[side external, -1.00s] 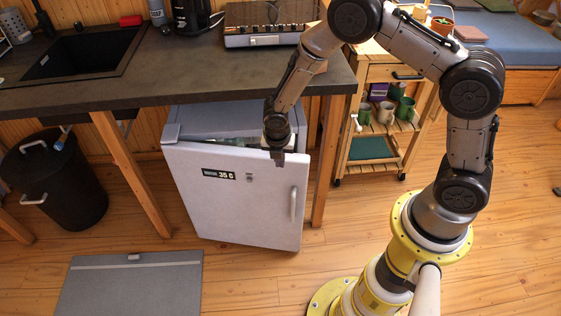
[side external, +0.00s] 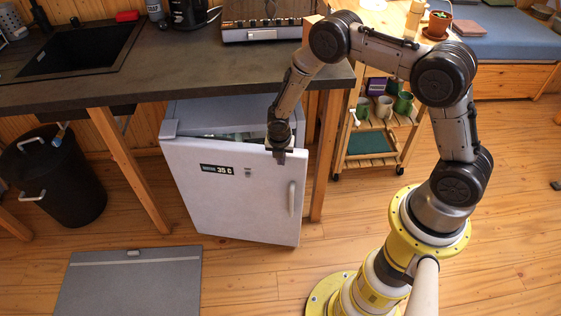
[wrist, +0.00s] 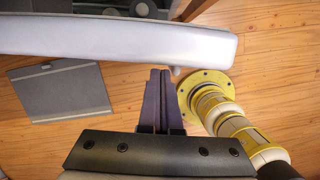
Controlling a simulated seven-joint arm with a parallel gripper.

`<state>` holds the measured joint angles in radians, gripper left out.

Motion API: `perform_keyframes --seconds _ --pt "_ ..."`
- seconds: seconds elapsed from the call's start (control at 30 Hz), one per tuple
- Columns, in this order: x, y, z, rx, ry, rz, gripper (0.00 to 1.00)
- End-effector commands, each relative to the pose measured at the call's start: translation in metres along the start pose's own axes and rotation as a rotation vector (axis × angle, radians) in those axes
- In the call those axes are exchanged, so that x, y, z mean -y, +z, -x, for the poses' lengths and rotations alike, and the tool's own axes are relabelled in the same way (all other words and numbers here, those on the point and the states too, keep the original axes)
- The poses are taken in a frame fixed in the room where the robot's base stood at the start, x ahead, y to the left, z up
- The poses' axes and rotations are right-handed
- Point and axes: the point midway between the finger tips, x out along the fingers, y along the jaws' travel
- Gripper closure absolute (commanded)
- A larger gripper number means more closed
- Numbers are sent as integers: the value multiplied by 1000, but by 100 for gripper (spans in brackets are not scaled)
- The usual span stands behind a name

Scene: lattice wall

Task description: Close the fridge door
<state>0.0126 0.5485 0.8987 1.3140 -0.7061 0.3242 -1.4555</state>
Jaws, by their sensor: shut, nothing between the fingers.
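The white fridge door (side external: 235,200) stands ajar in the side external view, with a gap along its top between it and the grey fridge body (side external: 215,112). Its handle (side external: 292,199) is on the right of its front. My gripper (side external: 280,158) is shut and empty at the door's top edge, towards the handle side. In the wrist view, the door's top edge (wrist: 110,38) runs across the picture, and my shut fingers (wrist: 160,74) point at its outer side. I cannot tell whether they touch it.
The dark counter (side external: 180,70) overhangs the fridge, with a wooden leg (side external: 327,150) right of it. A wooden cart (side external: 375,135) stands further right. The floor before the door is clear.

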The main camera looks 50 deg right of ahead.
Motion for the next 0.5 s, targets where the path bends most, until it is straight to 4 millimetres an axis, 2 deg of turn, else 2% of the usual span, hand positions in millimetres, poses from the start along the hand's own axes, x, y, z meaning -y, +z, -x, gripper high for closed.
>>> perform_keyframes --seconds 0.23,0.5 --pt "0 4 -1 0 0 -2 100" --pt "1 47 -12 0 -1 -6 100"
